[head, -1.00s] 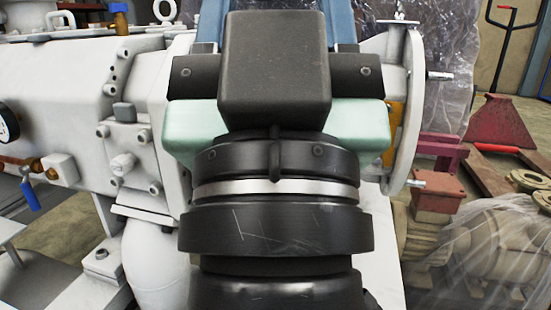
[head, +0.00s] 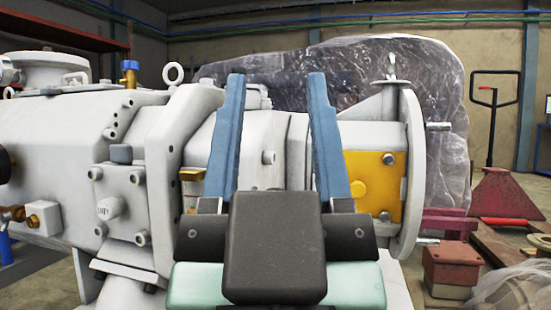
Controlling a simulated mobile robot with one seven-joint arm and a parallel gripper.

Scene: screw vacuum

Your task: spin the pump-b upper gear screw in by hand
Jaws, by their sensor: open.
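My gripper (head: 277,95) is in the lower middle of the head view, with its two blue fingers pointing up and spread wide apart. I cannot tell which one is the upper gear screw; my gripper hides part of the pump's lower middle.
Behind the pump stands a large plastic-wrapped bulk (head: 400,75). Bolts stick out from the flange to the right. A red-brown box (head: 452,268), a dark red stand (head: 498,195) and a pallet jack (head: 492,115) are at the right. The space above the fingers is clear.

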